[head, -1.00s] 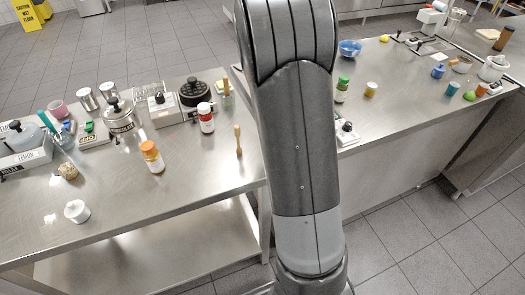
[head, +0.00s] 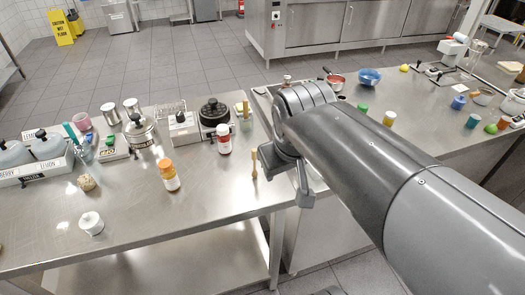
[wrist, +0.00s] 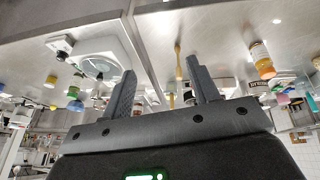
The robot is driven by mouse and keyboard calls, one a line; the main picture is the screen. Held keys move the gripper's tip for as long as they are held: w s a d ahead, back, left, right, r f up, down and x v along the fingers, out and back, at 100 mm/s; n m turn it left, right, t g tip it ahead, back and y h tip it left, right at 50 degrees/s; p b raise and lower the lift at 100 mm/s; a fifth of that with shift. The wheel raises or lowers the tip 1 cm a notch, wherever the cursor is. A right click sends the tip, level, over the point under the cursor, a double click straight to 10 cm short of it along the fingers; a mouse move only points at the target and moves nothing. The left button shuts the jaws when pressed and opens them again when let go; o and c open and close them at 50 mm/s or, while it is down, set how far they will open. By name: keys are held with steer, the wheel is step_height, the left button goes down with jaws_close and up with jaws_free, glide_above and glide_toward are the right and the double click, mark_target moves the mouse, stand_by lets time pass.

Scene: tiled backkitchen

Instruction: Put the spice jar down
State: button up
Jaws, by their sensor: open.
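Several jars could be the spice jar. One with an orange cap and a label (head: 169,175) stands upright on the left steel table; it also shows in the wrist view (wrist: 262,60). A red-and-white jar (head: 223,138) stands upright further back. On the right counter are a green-capped jar (head: 362,112) and a yellow-topped jar (head: 389,118). My gripper (head: 300,188) is by the gap between the tables, right of the orange-capped jar and apart from it. In the wrist view my gripper (wrist: 165,88) is open, with nothing held between its fingers.
The left table's front middle (head: 200,215) is clear.

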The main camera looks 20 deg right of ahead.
steer(key=shift+s+a+f+m+t+y, duration=0.1)
steer(key=shift+s+a+m+t+y, duration=0.2)
steer(key=shift+s+a, duration=0.4)
steer(key=shift+s+a+m+t+y, duration=0.2)
steer(key=shift+s+a+t, duration=0.1)
steer(key=shift+s+a, duration=0.4)
steer(key=shift+o, duration=0.2)
steer(key=shift+o, duration=0.7)
